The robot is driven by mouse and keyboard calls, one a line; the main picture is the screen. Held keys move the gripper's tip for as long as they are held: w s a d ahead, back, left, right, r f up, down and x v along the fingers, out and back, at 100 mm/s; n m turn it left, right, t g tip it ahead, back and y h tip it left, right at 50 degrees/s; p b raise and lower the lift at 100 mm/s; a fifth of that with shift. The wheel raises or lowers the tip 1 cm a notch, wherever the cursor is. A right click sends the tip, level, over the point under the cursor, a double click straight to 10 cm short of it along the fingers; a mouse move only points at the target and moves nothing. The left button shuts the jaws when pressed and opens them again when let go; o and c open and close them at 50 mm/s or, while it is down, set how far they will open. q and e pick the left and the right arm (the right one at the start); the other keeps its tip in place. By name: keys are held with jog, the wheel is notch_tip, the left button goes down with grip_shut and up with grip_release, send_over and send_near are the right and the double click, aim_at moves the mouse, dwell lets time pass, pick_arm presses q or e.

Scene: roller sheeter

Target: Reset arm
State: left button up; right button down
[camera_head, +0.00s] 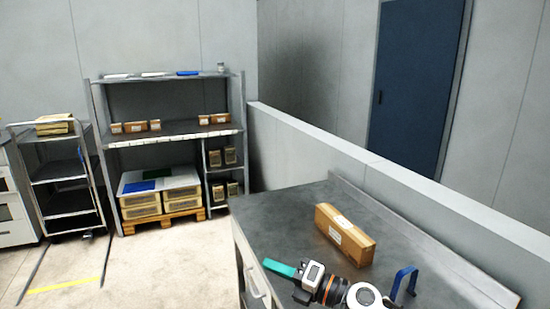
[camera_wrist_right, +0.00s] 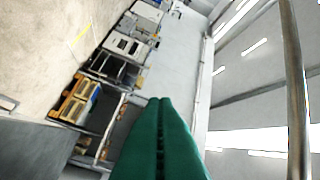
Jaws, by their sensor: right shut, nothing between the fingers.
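My right gripper (camera_head: 281,268) has green fingers and is at the bottom middle of the head view, over the near left edge of the grey worktop (camera_head: 290,217). Its fingers are together with nothing between them. In the right wrist view the green fingers (camera_wrist_right: 160,140) lie side by side. My right arm comes in from the lower right. My left gripper is not in view.
A long cardboard box (camera_head: 344,235) lies on the worktop, and a blue handle (camera_head: 404,281) stands near my arm. A low wall (camera_head: 350,158) runs behind the worktop. A shelf rack (camera_head: 165,128) and a trolley (camera_head: 58,172) stand at left. The floor between is open.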

jog(key=s+d+f+m+t+h, duration=0.3)
jog(key=s+d+f+m+h, duration=0.35)
jog(key=m, duration=0.75)
jog(key=s+d+f+m+t+h, duration=0.3)
jog(key=d+f+m+h, duration=0.1)
jog(key=d+m+h, duration=0.75)
jog(key=s+d+f+m+g, duration=0.1)
jog(key=s+f+m+g, duration=0.25)
jog(key=s, duration=0.45)
jog(key=s+d+f+m+g+y, duration=0.15)
jog(key=s+f+g, duration=0.25)
jog(key=s, duration=0.4)
jog(key=s+f+m+g, duration=0.3)
jog(key=s+g, duration=0.1)
jog(key=s, duration=0.4)
notch_tip(320, 180, down, 31)
jog(key=s+g+b, duration=0.1)
jog(key=s+b, duration=0.1)
jog(key=b, duration=0.1)
jog(key=s+d+f+g+b, duration=0.1)
jog(key=s+d+f, duration=0.2)
jog(key=s+f, duration=1.3)
jog(key=shift+s+f+n+b, duration=0.15)
jog(key=shift+n+b, duration=0.2)
jog(key=shift+b, duration=0.05)
